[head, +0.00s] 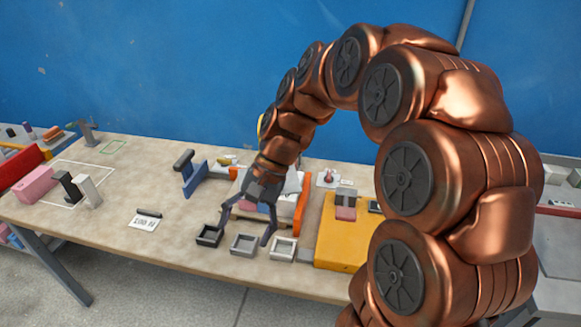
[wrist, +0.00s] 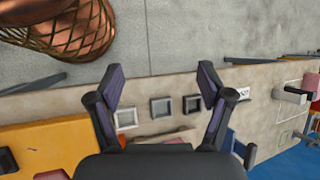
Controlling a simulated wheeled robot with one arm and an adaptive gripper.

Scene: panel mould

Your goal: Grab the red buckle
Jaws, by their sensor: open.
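My gripper (head: 247,232) is open and empty above the front part of the table, over the small square trays. Its two spread fingers also show in the wrist view (wrist: 161,82). No part is clearly readable as the red buckle. A small reddish piece (head: 329,176) lies on a white card behind the gripper, to its right in the head view; its shape is too small to make out.
A dark tray (head: 209,243), a grey tray (head: 243,252) and a pale tray (head: 282,257) line the front edge. A yellow block (head: 335,240) stands right, a blue stand (head: 194,182) left. Bare tabletop (head: 110,225) lies left, near a pink block (head: 36,186).

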